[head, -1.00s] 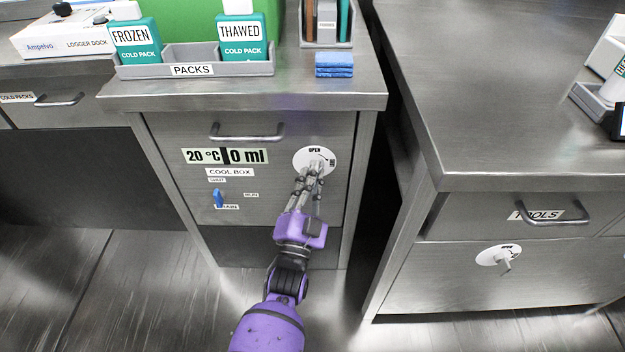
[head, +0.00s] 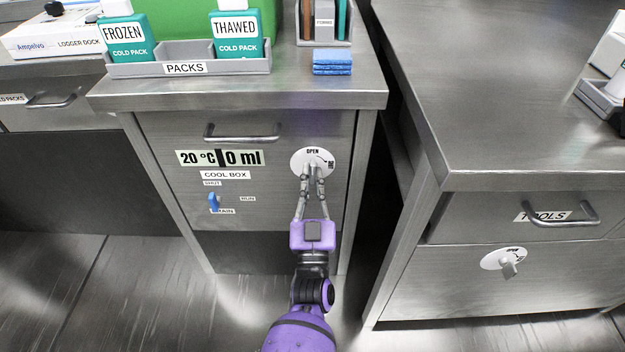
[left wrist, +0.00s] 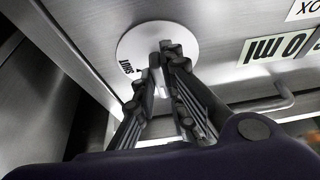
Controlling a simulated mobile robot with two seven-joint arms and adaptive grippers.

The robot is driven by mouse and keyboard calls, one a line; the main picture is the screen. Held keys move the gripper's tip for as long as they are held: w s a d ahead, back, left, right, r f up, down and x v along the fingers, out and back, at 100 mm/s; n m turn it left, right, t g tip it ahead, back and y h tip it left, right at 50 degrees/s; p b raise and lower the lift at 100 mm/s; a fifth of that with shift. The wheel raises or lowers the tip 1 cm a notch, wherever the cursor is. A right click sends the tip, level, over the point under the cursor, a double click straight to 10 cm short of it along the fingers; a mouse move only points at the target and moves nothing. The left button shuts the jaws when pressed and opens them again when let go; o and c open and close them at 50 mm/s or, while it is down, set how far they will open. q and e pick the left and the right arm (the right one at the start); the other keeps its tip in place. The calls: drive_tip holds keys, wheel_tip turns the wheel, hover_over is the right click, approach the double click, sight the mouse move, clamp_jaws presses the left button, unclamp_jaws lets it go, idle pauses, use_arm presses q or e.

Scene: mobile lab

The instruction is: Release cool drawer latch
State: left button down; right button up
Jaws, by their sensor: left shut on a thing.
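The cool box drawer (head: 270,198) is closed, with a bar handle (head: 243,134) across its top. Its latch is a round white dial plate (head: 301,163) marked OPEN at the top, right of the temperature and volume label. It also shows in the left wrist view (left wrist: 133,47). My left gripper (head: 312,172) is shut on the latch knob (left wrist: 162,83) at the dial's middle, reaching up from below. The fingers mostly hide the knob, so its exact angle is hard to tell. My right gripper is not in view.
A blue lever (head: 214,202) sits on the cool box front at left. A packs tray (head: 190,67) and blue cloths (head: 332,62) stand on the counter above. The tools drawer (head: 520,218) and a second latch dial (head: 503,259) are on the right cabinet.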

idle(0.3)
use_arm(q)
drive_tip(key=c, duration=1.8)
unclamp_jaws()
wheel_tip(320, 180, up, 10)
